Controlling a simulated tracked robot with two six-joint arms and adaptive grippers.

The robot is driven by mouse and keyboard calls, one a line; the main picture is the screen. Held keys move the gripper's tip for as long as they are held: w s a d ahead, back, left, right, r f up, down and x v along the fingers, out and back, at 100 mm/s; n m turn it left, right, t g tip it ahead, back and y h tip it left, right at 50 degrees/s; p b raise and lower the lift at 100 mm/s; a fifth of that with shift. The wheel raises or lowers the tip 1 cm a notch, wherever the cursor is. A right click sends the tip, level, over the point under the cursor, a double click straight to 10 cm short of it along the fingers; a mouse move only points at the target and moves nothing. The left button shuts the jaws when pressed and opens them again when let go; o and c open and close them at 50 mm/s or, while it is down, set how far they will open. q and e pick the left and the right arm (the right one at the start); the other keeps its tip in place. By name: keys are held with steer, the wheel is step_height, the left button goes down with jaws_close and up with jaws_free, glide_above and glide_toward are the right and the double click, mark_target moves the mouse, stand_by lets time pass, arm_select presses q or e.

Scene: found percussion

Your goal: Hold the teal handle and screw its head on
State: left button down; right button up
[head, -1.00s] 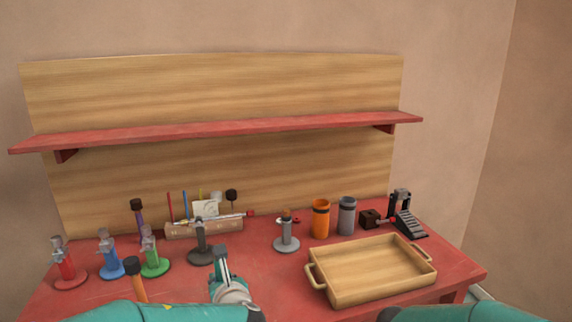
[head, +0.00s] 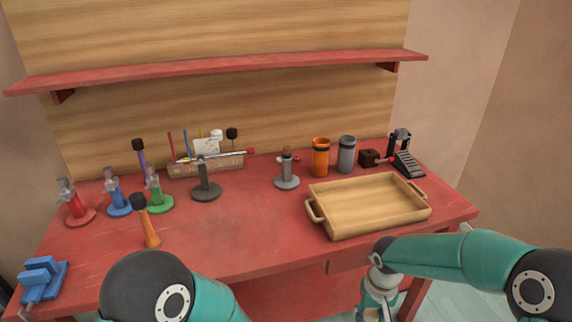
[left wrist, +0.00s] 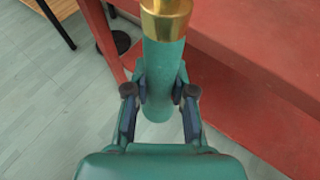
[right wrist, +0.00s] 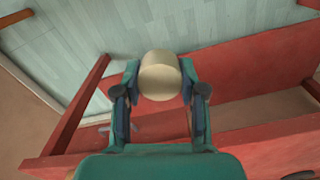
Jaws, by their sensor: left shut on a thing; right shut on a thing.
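In the left wrist view, my left gripper (left wrist: 160,92) is shut on the teal handle (left wrist: 161,85), with a pad on each side. A gold collar (left wrist: 165,20) is on the handle's far end, cut off by the frame edge. In the right wrist view, my right gripper (right wrist: 160,88) is shut on a cream, drum-shaped head (right wrist: 160,76). No contact between handle and head shows. In the head view, my right gripper (head: 372,311) is low in front of the bench, partly cut off. My left gripper, the handle and the head cannot be made out there.
The red bench (head: 255,225) has a wooden tray (head: 316,222) at right and an orange-handled mallet (head: 149,230) at front left. Several coloured stands line the left and back. A blue block fixture (head: 42,280) is at the left corner. The front middle is clear.

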stand_by(0.6)
arm_select(q)
steer(key=w+d+f+m+t+h, duration=0.2)
steer(key=d+m+t+h, duration=0.2)
steer(key=d+m+h, duration=0.4)
steer(key=d, duration=0.7)
steer(key=shift+d+t, duration=0.2)
steer(key=shift+t, duration=0.2)
